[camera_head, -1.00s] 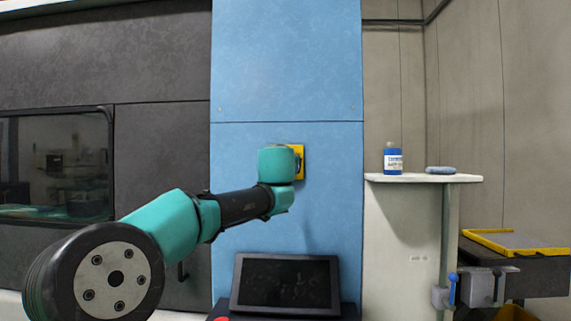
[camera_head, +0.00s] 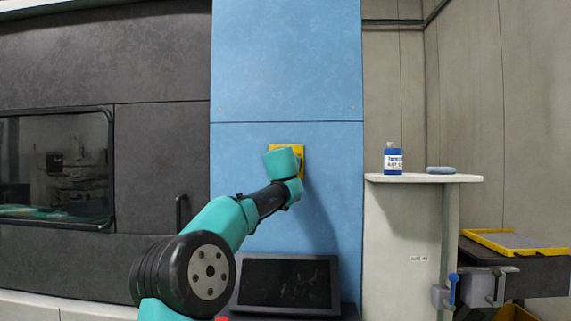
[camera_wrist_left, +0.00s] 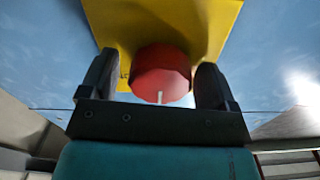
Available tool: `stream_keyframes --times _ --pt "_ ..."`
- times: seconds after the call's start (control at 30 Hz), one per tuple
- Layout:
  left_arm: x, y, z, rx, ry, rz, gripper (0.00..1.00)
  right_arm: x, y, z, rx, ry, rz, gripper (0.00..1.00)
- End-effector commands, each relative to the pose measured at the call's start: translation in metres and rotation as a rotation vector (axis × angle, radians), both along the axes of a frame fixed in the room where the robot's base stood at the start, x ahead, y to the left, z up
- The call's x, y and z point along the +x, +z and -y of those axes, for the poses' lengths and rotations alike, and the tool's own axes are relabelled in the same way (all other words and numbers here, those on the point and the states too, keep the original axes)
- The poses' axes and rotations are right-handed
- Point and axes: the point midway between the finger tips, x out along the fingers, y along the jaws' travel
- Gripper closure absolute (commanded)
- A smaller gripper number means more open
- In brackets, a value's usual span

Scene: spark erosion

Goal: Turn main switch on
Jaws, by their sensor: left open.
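The main switch shows in the left wrist view as a red knob (camera_wrist_left: 161,75) with a pale pointer mark, on a yellow plate (camera_wrist_left: 190,25). In the head view the yellow plate (camera_head: 302,158) sits on the blue panel, mostly hidden behind my left wrist; the knob is hidden there. My left gripper (camera_wrist_left: 155,82) is open, with one dark finger on each side of the knob. There seems to be a gap at each side. The fingers are hidden in the head view. My right gripper is not in view.
A dark screen (camera_head: 285,284) stands below the switch on the blue panel (camera_head: 285,60). To the right, a shelf (camera_head: 423,178) holds a blue bottle (camera_head: 393,160) and a blue-grey object (camera_head: 440,170). A yellow-rimmed tray (camera_head: 510,243) lies farther right. A dark machine door with a window (camera_head: 55,165) is left.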

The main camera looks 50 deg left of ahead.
Motion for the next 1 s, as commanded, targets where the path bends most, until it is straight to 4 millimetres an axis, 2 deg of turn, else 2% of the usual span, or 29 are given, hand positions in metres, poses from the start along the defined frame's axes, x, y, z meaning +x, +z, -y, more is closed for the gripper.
stream_keyframes --times 0.17,0.7,1.0 --pt "-0.0003 0.0003 0.0001 0.000 0.000 0.000 0.18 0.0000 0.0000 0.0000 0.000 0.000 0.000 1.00" --pt "-0.0005 0.0004 0.0002 -0.001 0.000 0.001 0.67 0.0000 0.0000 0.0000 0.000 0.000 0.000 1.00" --pt "-0.0004 0.0004 0.0003 0.019 0.000 -0.018 0.67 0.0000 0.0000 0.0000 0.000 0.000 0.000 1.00"
